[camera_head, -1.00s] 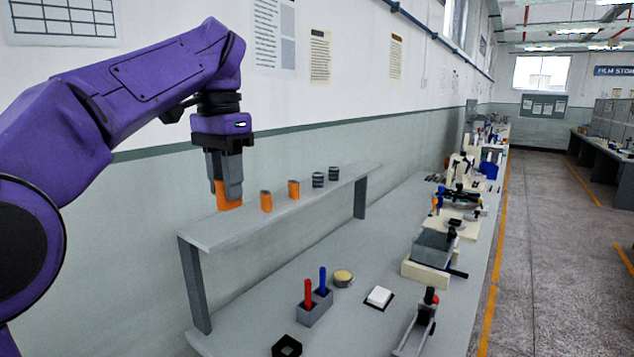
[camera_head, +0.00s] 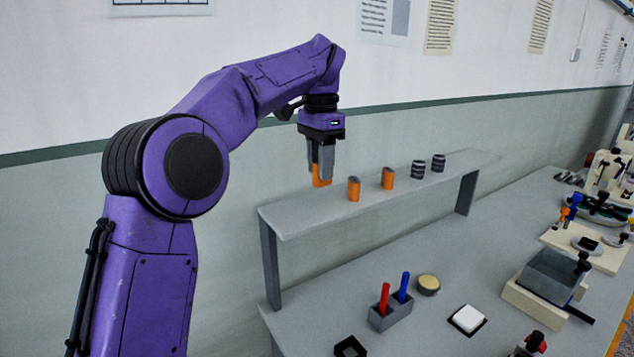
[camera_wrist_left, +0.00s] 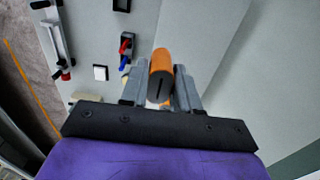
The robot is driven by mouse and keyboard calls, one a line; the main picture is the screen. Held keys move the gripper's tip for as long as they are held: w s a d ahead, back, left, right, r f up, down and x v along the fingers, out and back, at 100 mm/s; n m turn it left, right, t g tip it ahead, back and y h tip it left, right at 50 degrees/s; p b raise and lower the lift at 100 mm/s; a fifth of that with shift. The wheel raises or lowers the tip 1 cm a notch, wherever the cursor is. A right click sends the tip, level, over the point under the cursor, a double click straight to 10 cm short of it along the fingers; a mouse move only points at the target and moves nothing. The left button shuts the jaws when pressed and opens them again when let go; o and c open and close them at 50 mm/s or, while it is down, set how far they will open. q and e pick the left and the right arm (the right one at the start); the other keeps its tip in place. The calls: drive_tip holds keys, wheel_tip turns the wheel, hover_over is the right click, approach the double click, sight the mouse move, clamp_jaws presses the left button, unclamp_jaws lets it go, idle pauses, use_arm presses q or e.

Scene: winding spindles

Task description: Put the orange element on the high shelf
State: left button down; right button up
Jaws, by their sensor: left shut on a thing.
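My left gripper (camera_head: 321,163) is shut on an orange element (camera_head: 319,181), held upright at the left end of the high shelf (camera_head: 315,219). I cannot tell whether the element touches the shelf top. In the left wrist view the orange element (camera_wrist_left: 160,72) sits between the fingers, with a dark slot in its end. Two more orange elements stand on the shelf to the right, a nearer one (camera_head: 353,189) and a farther one (camera_head: 388,178). My right gripper is not in view.
Two dark striped elements (camera_head: 418,169) stand farther right on the shelf. On the bench below are a grey holder (camera_head: 390,316) with red and blue sticks, a yellow-topped round tin (camera_head: 428,285), a white block (camera_head: 467,319) and a grey box (camera_head: 552,276). The shelf's right end is clear.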

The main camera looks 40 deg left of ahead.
use_arm(q)
drive_tip(key=f, duration=0.1)
drive_tip(key=w+a+f, duration=0.2)
drive_tip(key=f, duration=0.1)
drive_tip(key=shift+w+a, duration=0.1)
drive_tip(key=shift+a, duration=0.15)
drive_tip(key=shift+a+f+p, duration=0.25)
drive_tip(key=shift+f+p, duration=0.05)
drive_tip(key=shift+p, duration=0.05)
drive_tip(key=f, duration=0.3)
drive_tip(key=shift+s+a+f, duration=0.2)
drive_tip(key=shift+s+a, duration=0.1)
drive_tip(key=shift+s, duration=0.05)
drive_tip(key=shift+w+f, duration=0.35)
drive_tip(key=shift+s, duration=0.25)
drive_tip(key=c, duration=0.8)
unclamp_jaws()
drive_tip(key=shift+w, duration=0.15)
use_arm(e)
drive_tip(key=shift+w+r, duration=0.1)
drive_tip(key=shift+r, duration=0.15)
